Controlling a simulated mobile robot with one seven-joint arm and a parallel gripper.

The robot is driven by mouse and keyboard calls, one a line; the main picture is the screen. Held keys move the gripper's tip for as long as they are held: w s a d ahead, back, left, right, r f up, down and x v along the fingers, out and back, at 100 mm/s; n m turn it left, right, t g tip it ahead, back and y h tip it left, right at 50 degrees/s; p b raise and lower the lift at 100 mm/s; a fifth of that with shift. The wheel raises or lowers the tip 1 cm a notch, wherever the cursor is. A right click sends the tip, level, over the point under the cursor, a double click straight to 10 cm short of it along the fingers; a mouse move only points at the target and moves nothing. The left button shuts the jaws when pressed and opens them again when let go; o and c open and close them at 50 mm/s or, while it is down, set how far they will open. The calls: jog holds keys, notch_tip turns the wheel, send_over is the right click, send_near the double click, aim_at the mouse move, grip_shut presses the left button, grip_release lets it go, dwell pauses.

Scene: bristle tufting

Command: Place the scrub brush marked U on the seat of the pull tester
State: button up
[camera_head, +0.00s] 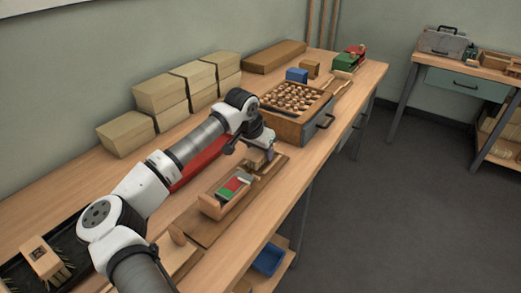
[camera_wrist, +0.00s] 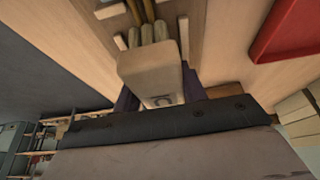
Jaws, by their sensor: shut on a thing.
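The scrub brush marked U (camera_wrist: 150,72) is a pale block in the wrist view, with a dark U on the face near my palm. My gripper (camera_wrist: 158,90) is shut on it, with dark fingers on both sides. Pale rounded tufts show beyond the block, between two light wooden pegs (camera_wrist: 184,38). In the head view my gripper (camera_head: 269,154) is low over the far end of a brown board. The likely pull tester (camera_head: 212,207), a wooden unit with a green, red and white panel, stands on that board. Contact between brush and seat cannot be told.
A wooden box of round pieces (camera_head: 272,118) stands just behind my gripper. A red tray (camera_head: 203,160) lies behind the arm, partly hidden by it. Stacked cartons (camera_head: 160,93) line the wall. A black tray (camera_head: 70,242) holds a bristled block at lower left.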

jog(key=shift+f+b, duration=0.4)
jog(key=shift+b, duration=0.1)
jog(key=shift+f, duration=0.2)
jog(key=o, duration=1.1)
jog(key=shift+r, duration=0.15)
jog(key=shift+r+p, duration=0.6)
jog(key=b+v, duration=0.1)
jog(key=v, duration=1.1)
jog(key=shift+f+b, duration=0.1)
jog(key=shift+b, duration=0.2)
